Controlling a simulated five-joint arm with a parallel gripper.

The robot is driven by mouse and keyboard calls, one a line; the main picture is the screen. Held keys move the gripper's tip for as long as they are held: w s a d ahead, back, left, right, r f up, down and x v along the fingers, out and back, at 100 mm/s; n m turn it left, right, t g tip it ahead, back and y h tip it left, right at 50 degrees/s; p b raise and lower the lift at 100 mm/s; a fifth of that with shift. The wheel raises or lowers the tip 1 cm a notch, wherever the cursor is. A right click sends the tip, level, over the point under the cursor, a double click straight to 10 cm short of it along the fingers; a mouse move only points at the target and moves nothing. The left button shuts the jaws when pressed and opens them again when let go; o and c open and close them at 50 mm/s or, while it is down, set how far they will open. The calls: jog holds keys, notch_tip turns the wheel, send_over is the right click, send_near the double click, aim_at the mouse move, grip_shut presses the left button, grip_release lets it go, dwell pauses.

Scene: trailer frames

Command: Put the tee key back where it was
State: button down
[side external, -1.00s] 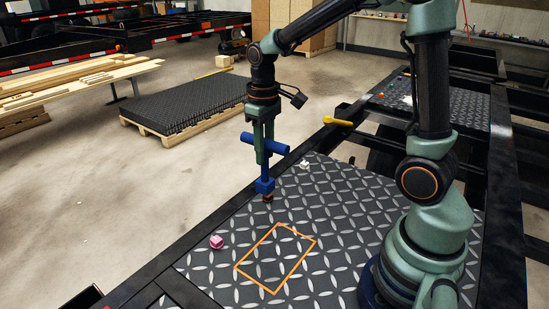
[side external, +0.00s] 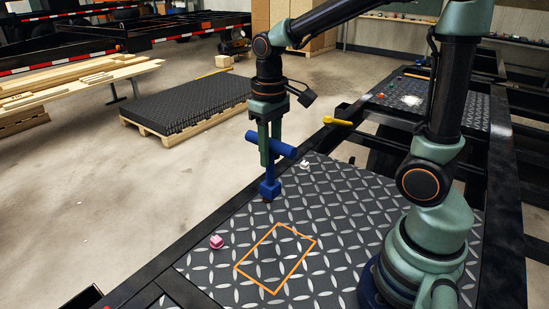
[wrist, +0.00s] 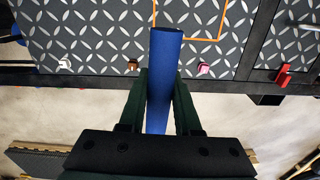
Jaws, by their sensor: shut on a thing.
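The blue tee key (side external: 270,178) hangs upright in my gripper (side external: 270,158), with its crossbar held between the fingers and its blocky lower end pointing down. In the wrist view the key (wrist: 165,50) extends between my gripper's fingers (wrist: 162,78), which are shut on it. In the side view its lower end appears over the far-left edge of the dark tread plate (side external: 345,215); I cannot tell how high above the plate it is. An orange rectangle outline (side external: 256,245) is marked on the plate, nearer the camera, and its inside is empty.
A pink block (side external: 217,242) and a white block (side external: 305,165) sit near the plate's edge. A small brown block (wrist: 132,64) sits between them, mostly hidden in the side view. A yellow handle (side external: 337,121) and a red piece (wrist: 284,75) are by the frame.

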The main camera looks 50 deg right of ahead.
jog(key=s+d+r+m, duration=0.2)
jog(key=d+r+m, duration=0.1)
jog(key=d, duration=0.5)
jog(key=s+d+r+m, duration=0.3)
jog(key=d, duration=0.5)
jog(key=s+d+r+m, duration=0.2)
jog(key=d+r, duration=0.2)
jog(key=d, duration=0.5)
notch_tip(320, 180, down, 20)
jog(key=shift+a, duration=0.15)
jog(key=c, duration=0.6)
grip_release()
